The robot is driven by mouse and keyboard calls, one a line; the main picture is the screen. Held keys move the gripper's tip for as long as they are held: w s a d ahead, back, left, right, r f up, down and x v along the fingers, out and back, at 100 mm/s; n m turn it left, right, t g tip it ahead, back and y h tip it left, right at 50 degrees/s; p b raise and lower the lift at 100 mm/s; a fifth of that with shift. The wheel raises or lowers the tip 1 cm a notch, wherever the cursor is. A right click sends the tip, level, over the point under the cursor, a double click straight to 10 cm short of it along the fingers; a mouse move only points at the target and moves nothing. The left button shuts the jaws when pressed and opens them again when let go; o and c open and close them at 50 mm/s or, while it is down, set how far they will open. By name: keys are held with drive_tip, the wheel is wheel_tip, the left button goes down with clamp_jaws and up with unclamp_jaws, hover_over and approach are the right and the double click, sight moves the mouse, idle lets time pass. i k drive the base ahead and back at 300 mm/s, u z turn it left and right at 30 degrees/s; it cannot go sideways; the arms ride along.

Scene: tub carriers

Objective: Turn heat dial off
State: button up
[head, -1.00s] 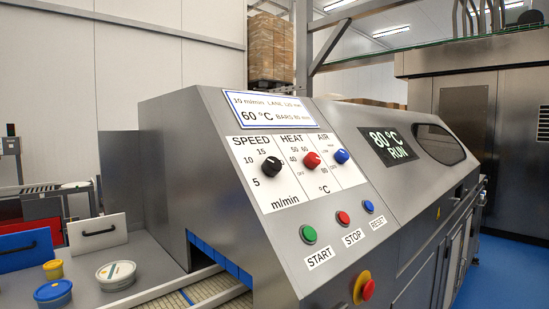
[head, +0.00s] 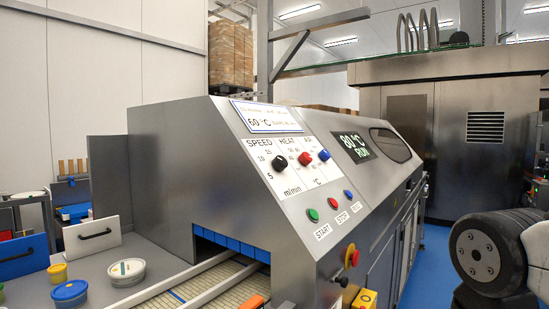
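The heat dial (head: 304,158) is a red knob under the word HEAT on the sloped steel panel (head: 285,195) of a machine, in the middle of the head view. It sits between the black speed dial (head: 281,163) and the blue air dial (head: 324,155). Its pointer is too small to read. A green-lettered display (head: 354,147) reads 80 °C RUN, and a card (head: 267,117) above the dials shows 60 °C. A dark, rounded link of my arm (head: 490,258) shows at the lower right, apart from the panel. My gripper is not in view.
Green (head: 313,215), red (head: 341,197) and blue (head: 348,195) buttons lie below the dials. A red-and-yellow emergency stop (head: 351,256) juts from the front. A conveyor (head: 205,287) enters the machine, with tubs (head: 127,271) beside it. Blue floor (head: 435,250) is free at the right.

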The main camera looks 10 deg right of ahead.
sight(304, 158)
drive_tip(key=u, duration=0.05)
drive_tip(key=k, duration=0.45)
drive_tip(key=z, duration=0.7)
drive_tip(key=i, duration=1.2)
drive_tip(key=u, duration=0.45)
